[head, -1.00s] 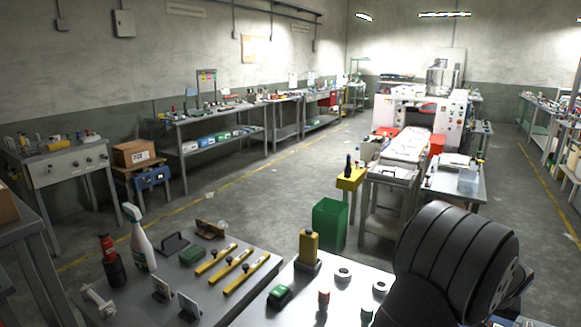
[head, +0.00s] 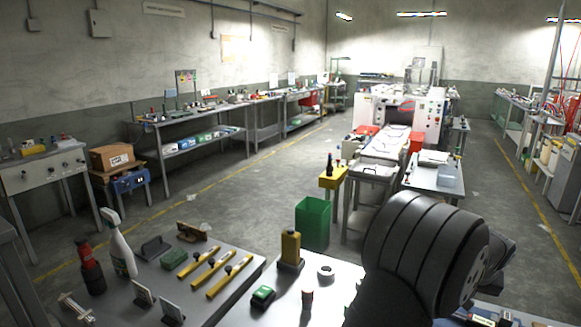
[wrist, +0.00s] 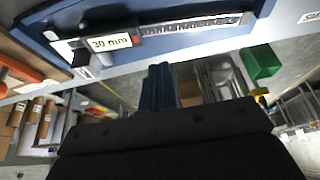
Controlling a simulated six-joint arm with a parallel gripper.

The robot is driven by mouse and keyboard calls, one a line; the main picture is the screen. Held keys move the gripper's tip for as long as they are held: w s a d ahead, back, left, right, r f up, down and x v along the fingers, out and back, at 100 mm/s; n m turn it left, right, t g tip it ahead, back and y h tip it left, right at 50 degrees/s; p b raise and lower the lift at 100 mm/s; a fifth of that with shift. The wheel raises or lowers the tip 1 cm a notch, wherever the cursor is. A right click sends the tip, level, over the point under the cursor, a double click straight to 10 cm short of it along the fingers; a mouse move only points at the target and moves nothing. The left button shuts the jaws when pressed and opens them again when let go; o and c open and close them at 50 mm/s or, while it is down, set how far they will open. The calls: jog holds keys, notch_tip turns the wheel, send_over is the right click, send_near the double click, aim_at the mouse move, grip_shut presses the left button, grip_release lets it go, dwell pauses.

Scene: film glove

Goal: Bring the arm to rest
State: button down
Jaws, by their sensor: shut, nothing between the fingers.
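My arm's dark, ribbed link fills the lower right of the head view, over the front workbench (head: 235,300). My gripper's fingers are not clear in the head view. In the wrist view my gripper (wrist: 160,75) shows as narrow dark-blue fingers, shut together with nothing between them, above its wide black body. I cannot tell the gap between the fingertips and that panel.
Open floor (head: 240,190) lies beyond. Brown rolls (wrist: 40,120) show at left in the wrist view.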

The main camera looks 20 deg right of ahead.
jog(key=f, duration=0.4)
jog(key=shift+s+d+f, duration=0.15)
jog(key=shift+s+f, duration=0.2)
jog(key=w+a, duration=0.1)
jog(key=w, duration=0.1)
jog(key=w+a, duration=0.2)
jog(key=shift+w+r, duration=0.1)
jog(key=c, duration=2.1)
grip_release()
jog(key=o, duration=1.1)
jog(key=s+d+r, duration=0.1)
jog(key=s+r, duration=0.5)
jog(key=r, duration=0.1)
jog(key=shift+d+r, duration=0.25)
jog(key=shift+d, duration=0.1)
jog(key=o, duration=1)
jog(key=s+r, duration=0.7)
jog(key=r, duration=0.1)
jog(key=shift+a, duration=0.15)
send_near(463, 316)
jog(key=s+d, duration=0.4)
jog(key=shift+w+a+r, duration=0.1)
jog(key=shift+a+r, duration=0.1)
jog(key=shift+r, duration=0.3)
jog(key=shift+r, duration=0.1)
